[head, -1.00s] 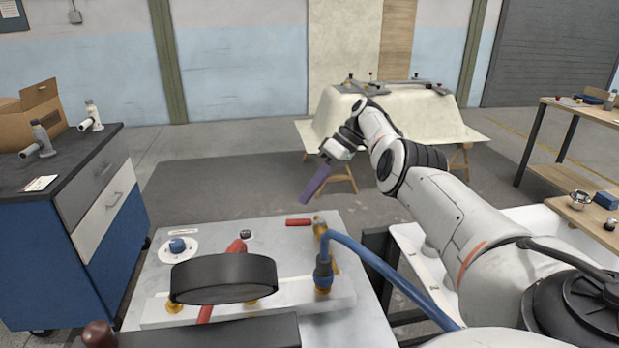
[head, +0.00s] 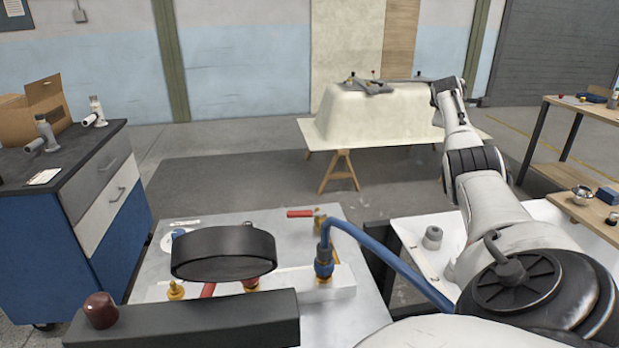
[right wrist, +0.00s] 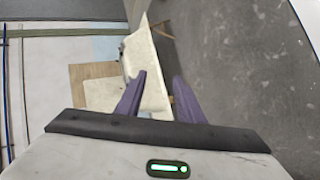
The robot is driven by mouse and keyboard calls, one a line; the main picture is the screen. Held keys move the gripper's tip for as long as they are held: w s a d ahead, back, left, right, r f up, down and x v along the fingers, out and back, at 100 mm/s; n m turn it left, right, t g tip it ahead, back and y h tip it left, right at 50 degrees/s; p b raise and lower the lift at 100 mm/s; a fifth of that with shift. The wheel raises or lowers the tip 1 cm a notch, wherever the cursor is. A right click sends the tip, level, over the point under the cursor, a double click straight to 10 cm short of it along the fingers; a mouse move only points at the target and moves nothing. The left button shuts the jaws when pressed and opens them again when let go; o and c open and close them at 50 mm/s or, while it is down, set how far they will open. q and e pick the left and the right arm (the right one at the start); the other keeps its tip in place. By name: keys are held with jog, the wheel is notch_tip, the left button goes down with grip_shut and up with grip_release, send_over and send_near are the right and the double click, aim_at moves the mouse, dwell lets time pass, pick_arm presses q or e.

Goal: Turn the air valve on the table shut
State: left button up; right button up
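A metal-topped table (head: 345,300) stands in front of me with a pale block (head: 338,292) on it carrying brass fittings. A blue hose (head: 385,263) runs from a fitting at the block's right end. A red lever (head: 299,213) lies crosswise by a brass fitting (head: 319,222) behind the block. Other red handle parts (head: 268,281) show below a black disc and are partly hidden. I cannot tell which handle is the air valve's. My right gripper (right wrist: 159,76) is open and empty, its purple fingers apart, well away from the table. My left gripper is out of view.
The black disc (head: 223,254) and a black bar (head: 190,321) with a maroon knob (head: 101,310) block the near side. Floor beyond the table is clear.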

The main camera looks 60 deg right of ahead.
notch_tip(320, 180, up, 9)
jog(key=s+d+n+h, duration=0.1)
jog(key=d+n+h, duration=0.1)
jog(key=h, duration=0.2)
jog(key=w+a+r+n+t+h+b, duration=0.1)
jog(key=w+a+r+n+t+h, duration=0.15)
jog(key=r+n+t, duration=0.35)
jog(key=w+a+r+n+t+h, duration=0.1)
jog(key=w+r+n+t, duration=0.2)
jog(key=r, duration=0.5)
jog(key=w+a+n+t+y+b, duration=0.2)
jog(key=w+a+n+t+y, duration=0.8)
jog(key=w+a+n+y, duration=0.7)
jog(key=n+g+y+b, duration=0.2)
jog(key=n+g+y, duration=0.4)
jog(key=n+g, duration=1)
send_over(305, 212)
jog(key=s+d, duration=0.3)
jog(key=s, duration=0.1)
notch_tip(305, 212, down, 30)
jog(key=x, duration=0.9)
jog(key=shift+w+f, duration=0.15)
jog(key=shift+f, duration=0.1)
